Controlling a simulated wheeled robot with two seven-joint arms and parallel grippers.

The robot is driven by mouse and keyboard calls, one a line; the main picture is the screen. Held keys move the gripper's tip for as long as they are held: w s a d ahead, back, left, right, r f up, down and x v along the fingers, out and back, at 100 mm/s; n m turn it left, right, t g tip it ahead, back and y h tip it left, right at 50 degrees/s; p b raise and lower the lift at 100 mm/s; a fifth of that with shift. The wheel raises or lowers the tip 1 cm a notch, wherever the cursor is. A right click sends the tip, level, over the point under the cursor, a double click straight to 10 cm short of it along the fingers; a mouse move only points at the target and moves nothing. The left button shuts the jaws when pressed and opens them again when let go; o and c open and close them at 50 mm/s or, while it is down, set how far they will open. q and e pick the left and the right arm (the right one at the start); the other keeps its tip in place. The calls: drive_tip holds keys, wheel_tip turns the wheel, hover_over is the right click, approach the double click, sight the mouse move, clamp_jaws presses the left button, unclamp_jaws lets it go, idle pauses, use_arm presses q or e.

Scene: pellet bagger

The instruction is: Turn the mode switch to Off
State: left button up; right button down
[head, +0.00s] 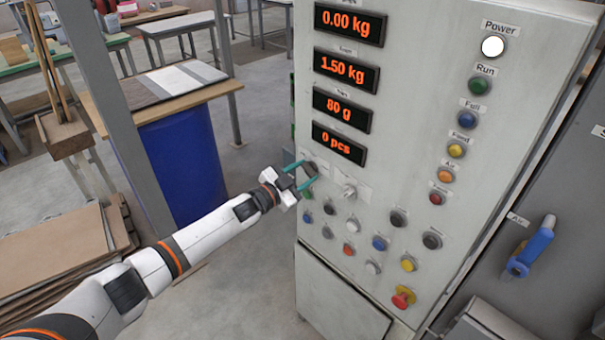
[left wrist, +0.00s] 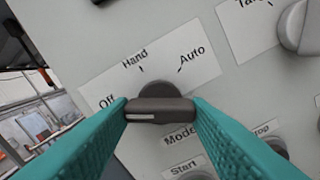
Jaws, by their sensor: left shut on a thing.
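The mode switch (left wrist: 160,112) is a dark grey knob with a bar handle on the pale panel. Its label carries Off, Hand and Auto above it and Mode below. The white line on the handle lies on its left half, pointing left towards the Off side; a finger hides the spot beside Off, so exact alignment is unclear. My left gripper (head: 308,172) is at the panel, its teal fingers on both ends of the handle, shut on it. In the head view the switch (head: 310,168) is small and partly covered. My right gripper is out of view.
A pale selector knob (head: 349,191) sits right of the switch, with several push buttons below. A red emergency stop (head: 403,297) is at the bottom right. Orange displays (head: 338,143) are above. A blue drum (head: 185,160) stands left, beyond my arm.

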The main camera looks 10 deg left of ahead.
use_arm(q)
drive_tip(key=o, duration=1)
drive_tip(key=shift+b+v, duration=1.7)
drive_tip(key=shift+v, duration=4.35)
drive_tip(key=shift+f, duration=0.1)
